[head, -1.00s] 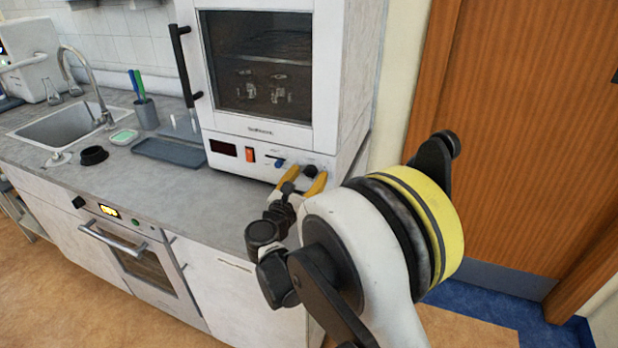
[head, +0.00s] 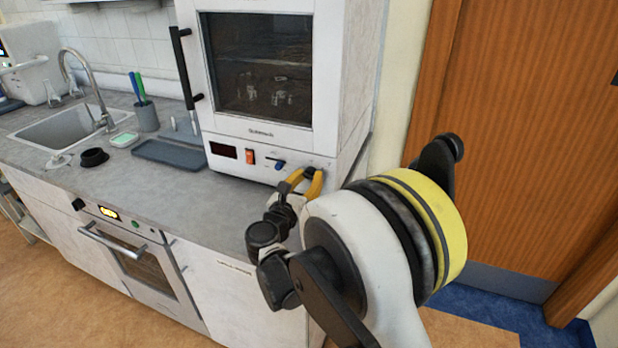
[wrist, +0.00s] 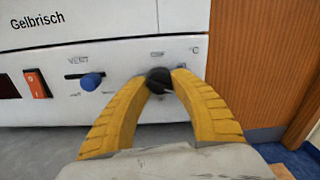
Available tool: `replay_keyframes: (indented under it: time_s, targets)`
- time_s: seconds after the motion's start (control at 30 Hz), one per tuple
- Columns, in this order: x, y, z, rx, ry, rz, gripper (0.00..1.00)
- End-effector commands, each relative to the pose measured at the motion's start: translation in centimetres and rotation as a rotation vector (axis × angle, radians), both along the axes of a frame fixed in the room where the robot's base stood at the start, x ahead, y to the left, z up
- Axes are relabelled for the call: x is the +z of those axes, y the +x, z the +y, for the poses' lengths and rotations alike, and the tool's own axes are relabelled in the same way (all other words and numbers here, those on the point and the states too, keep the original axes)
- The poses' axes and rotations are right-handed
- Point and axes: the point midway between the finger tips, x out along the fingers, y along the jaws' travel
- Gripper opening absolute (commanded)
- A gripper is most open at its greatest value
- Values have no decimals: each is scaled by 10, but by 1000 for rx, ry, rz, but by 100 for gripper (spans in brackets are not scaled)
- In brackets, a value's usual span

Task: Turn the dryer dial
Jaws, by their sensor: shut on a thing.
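The dryer (head: 262,75) is a white cabinet with a dark glass door, standing on the worktop. Its dial (wrist: 158,80) is a round black knob at the right of the lower front panel in the wrist view. My gripper (wrist: 159,85) has yellow fingers, one on each side of the dial, and is shut on it. In the head view my gripper (head: 305,182) is at the panel's right end, and the fingers hide most of the dial.
Left of the dial are a blue vent slider (wrist: 91,81) and a red switch (wrist: 38,84). A grey tray (head: 168,153), a black ring-shaped piece (head: 94,156) and a cup of pens (head: 147,115) stand left on the worktop (head: 190,205). A wooden door (head: 520,130) is at right.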

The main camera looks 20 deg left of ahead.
Motion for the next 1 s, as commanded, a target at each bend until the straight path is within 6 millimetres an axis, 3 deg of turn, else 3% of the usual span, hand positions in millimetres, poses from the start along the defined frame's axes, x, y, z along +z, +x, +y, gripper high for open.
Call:
replay_keyframes:
  time_s: [1.0]
  targets:
    - [1, 0, -2, 0, -937, 74, 0]
